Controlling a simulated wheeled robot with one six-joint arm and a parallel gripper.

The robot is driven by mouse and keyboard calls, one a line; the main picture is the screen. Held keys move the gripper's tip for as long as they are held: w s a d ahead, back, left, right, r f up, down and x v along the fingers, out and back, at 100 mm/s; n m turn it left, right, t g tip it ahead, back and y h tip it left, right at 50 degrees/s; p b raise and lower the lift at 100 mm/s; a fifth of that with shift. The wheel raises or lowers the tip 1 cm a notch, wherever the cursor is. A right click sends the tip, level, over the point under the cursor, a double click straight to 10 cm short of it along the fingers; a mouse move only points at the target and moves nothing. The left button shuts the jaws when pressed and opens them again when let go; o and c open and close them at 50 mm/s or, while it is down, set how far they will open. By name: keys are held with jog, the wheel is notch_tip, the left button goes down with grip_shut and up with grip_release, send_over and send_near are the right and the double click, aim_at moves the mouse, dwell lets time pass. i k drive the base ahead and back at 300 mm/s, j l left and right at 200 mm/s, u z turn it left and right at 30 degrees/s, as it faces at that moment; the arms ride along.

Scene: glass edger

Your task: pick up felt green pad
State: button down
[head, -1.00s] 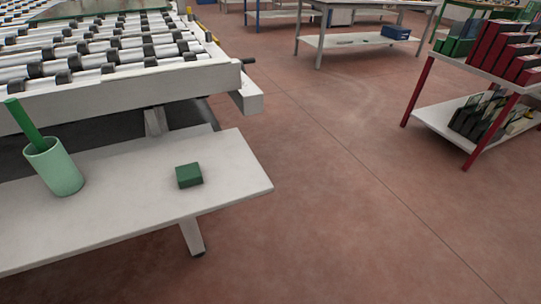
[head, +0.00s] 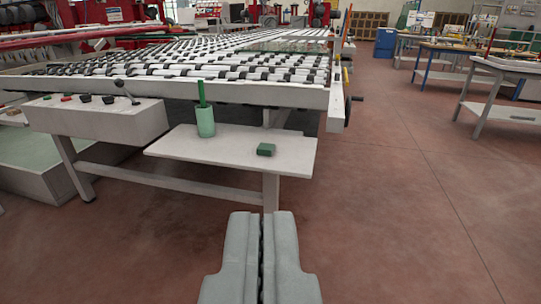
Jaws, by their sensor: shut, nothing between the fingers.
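The green felt pad (head: 266,149) is a small dark green block. It lies on the right part of a pale shelf (head: 225,160) fixed at the front of the roller machine. My gripper (head: 261,215) is at the bottom middle of the view, its two grey fingers shut together with nothing between them. It is on the near side of the shelf, apart from the pad, and the pad lies just above the fingertips in the picture.
A light green cup (head: 205,122) with a green stick stands left of the pad. The roller conveyor (head: 200,65) rises behind the shelf. A control box (head: 95,118) with a lever is at left. Workbenches (head: 500,70) stand at far right. The reddish floor is clear at right.

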aim_at(264, 149)
jog(key=i+l, duration=0.1)
jog(key=i, duration=0.5)
jog(key=i+l+u, duration=0.1)
jog(key=i, duration=0.5)
